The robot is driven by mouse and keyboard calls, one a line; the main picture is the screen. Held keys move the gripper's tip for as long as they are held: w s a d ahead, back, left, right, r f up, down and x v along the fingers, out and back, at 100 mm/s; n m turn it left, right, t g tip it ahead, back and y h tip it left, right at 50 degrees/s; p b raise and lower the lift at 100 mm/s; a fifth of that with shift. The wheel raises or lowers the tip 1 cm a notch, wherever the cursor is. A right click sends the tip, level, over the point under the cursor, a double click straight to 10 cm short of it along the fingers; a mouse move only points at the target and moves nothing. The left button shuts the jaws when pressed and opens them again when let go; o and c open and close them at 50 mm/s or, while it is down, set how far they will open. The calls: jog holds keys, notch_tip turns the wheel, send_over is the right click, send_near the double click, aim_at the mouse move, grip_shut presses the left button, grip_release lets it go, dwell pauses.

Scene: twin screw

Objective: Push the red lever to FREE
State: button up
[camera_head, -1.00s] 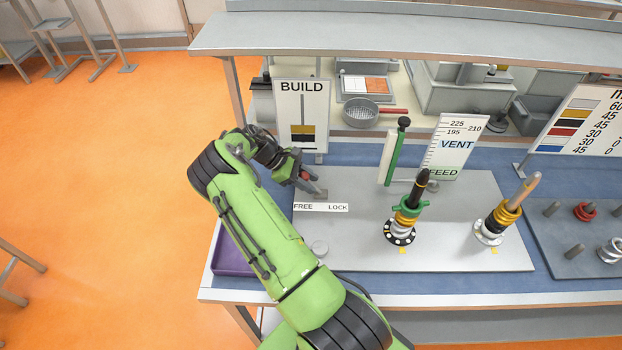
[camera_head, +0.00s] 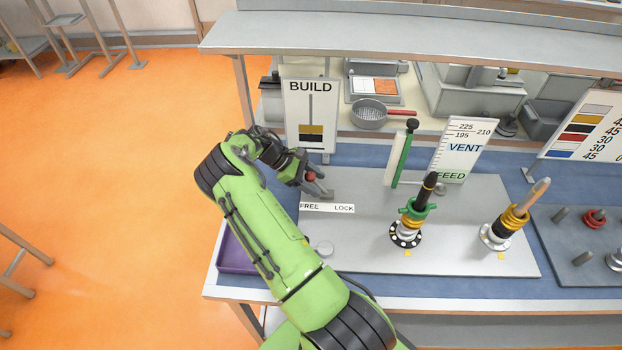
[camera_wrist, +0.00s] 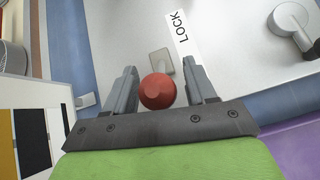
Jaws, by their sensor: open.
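In the head view the red knob (camera_head: 311,176) shows at my gripper (camera_head: 316,183), above the grey lever base (camera_head: 325,194). The FREE / LOCK label (camera_head: 327,208) lies on the plate just in front of it, FREE at left and LOCK at right. The lever's shaft is mostly hidden.
The BUILD sign (camera_head: 311,115) stands close behind my gripper. A green slide post (camera_head: 398,160) and two ringed spindles (camera_head: 411,215) (camera_head: 505,222) stand to the right. A purple tray (camera_head: 238,250) lies at the left edge.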

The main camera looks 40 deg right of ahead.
jog(key=v, duration=1.5)
jog(key=shift+w+a+r, duration=0.15)
jog(key=shift+w+r, duration=0.05)
jog(key=shift+r, duration=0.1)
jog(key=shift+r, duration=0.1)
